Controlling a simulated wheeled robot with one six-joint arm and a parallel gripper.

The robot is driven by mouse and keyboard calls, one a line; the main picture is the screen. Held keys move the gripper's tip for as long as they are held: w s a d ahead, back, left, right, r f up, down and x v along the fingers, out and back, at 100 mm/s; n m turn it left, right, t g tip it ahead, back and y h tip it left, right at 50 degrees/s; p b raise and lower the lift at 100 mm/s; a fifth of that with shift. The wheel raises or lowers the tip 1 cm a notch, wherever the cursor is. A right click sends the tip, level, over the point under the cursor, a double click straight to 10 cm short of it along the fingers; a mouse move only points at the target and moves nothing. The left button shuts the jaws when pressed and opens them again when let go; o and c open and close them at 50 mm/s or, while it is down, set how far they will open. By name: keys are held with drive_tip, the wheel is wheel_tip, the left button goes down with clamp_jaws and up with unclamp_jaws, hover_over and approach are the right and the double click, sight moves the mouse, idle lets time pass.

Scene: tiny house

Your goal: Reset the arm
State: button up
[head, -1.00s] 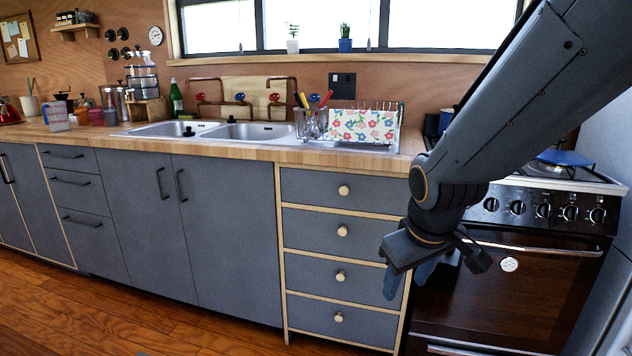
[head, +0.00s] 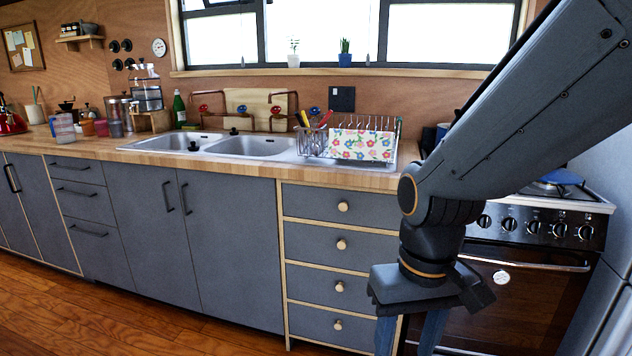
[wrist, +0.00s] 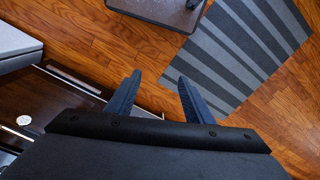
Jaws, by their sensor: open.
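My gripper (head: 410,335) hangs at the end of my arm in the head view, in front of the drawers and the oven's left edge. Its fingers point down and leave the bottom of that view. In the wrist view my gripper (wrist: 156,92) shows two blue fingers spread apart with nothing between them. Bare wooden floor (wrist: 150,55) lies beyond the fingertips.
The stove (head: 545,235) stands close behind and right of my arm. Grey drawers (head: 335,247) stand to its left, under a counter with a double sink (head: 250,146) and a dish rack (head: 398,128). A striped rug (wrist: 235,60) lies on the floor.

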drive_tip(key=d+r+m+p, duration=0.2)
drive_tip(key=d+r+p, duration=0.4)
drive_tip(key=p, duration=0.4)
drive_tip(key=shift+s+r, duration=0.15)
drive_tip(key=shift+s, duration=0.2)
